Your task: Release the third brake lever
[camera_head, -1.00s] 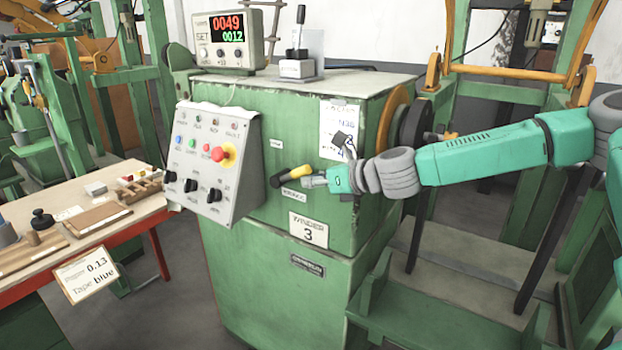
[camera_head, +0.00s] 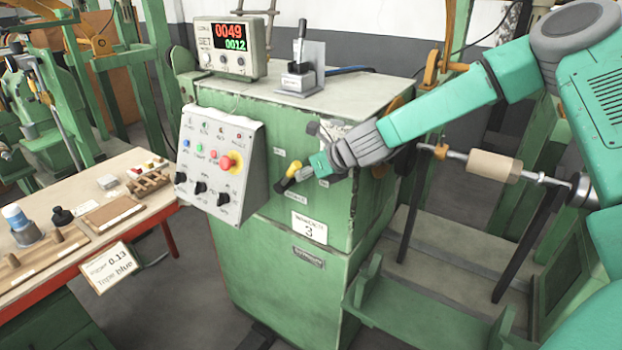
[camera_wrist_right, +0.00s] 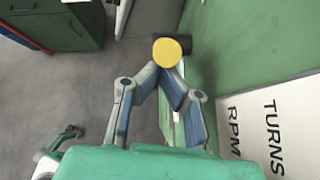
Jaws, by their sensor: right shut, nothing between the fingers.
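The brake lever (camera_head: 281,186) on the front of the green winder cabinet, above a plate marked 3 (camera_head: 309,227), has a black grip and a yellow end; it stands tilted, yellow end up and right. In the right wrist view its round yellow end (camera_wrist_right: 167,52) faces me, with black behind. My right gripper (camera_head: 303,176) is just right of the lever. In the wrist view its fingers (camera_wrist_right: 163,76) converge to shut tips right by the yellow end, with nothing between them; I cannot tell whether they touch it. My left gripper is not in view.
A grey control box (camera_head: 217,163) with a red knob sits left of the lever. A counter display (camera_head: 226,47) and a small lever stand (camera_head: 303,70) are on the cabinet top. A bench (camera_head: 150,203) with tools stands left. A spool shaft (camera_head: 494,165) is at right.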

